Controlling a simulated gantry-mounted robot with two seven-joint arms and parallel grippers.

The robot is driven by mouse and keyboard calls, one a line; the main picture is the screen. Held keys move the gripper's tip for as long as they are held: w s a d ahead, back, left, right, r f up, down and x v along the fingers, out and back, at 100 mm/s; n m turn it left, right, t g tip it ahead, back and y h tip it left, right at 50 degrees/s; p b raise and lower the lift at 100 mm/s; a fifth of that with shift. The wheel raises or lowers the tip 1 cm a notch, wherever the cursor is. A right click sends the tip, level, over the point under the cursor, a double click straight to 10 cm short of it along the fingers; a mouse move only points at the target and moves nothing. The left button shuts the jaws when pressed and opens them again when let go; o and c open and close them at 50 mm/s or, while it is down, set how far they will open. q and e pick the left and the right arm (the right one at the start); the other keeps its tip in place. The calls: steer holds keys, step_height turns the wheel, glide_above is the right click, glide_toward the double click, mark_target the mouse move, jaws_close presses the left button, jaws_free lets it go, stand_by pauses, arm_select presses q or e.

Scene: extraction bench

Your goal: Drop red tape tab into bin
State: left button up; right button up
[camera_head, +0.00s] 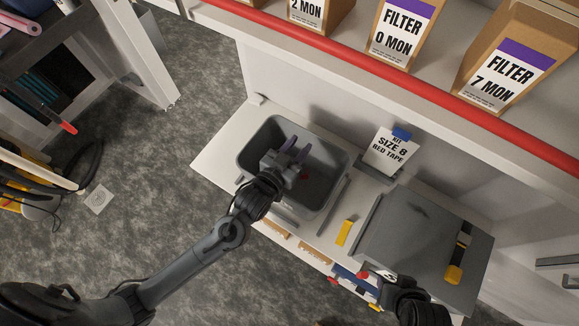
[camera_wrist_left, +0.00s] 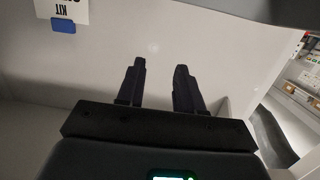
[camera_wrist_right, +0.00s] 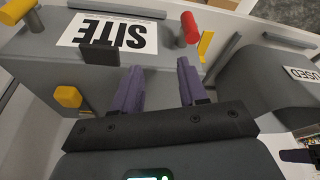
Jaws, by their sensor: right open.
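The grey bin (camera_head: 262,132) stands on the white bench, left of centre in the head view. Its side with a "USED" label shows in the right wrist view (camera_wrist_right: 250,85). My left gripper (camera_head: 292,148) is over the bin's opening. Its fingers are apart with nothing between them, as the left wrist view also shows (camera_wrist_left: 160,72). A small red piece (camera_head: 305,177), likely the red tape tab, shows within the bin's outline beside the gripper. I cannot tell its exact height. My right gripper (camera_wrist_right: 157,85) is open and empty near a grey box with a "SITE" label.
A large grey case (camera_head: 415,235) with a yellow-black handle stands right of the bin. A yellow block (camera_head: 345,232) lies between them. A red-edged shelf with filter boxes (camera_head: 405,30) overhangs the back.

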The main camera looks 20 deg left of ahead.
arm_select(q)
steer(key=shift+b+v, duration=1.25)
steer(key=shift+v, duration=4.15)
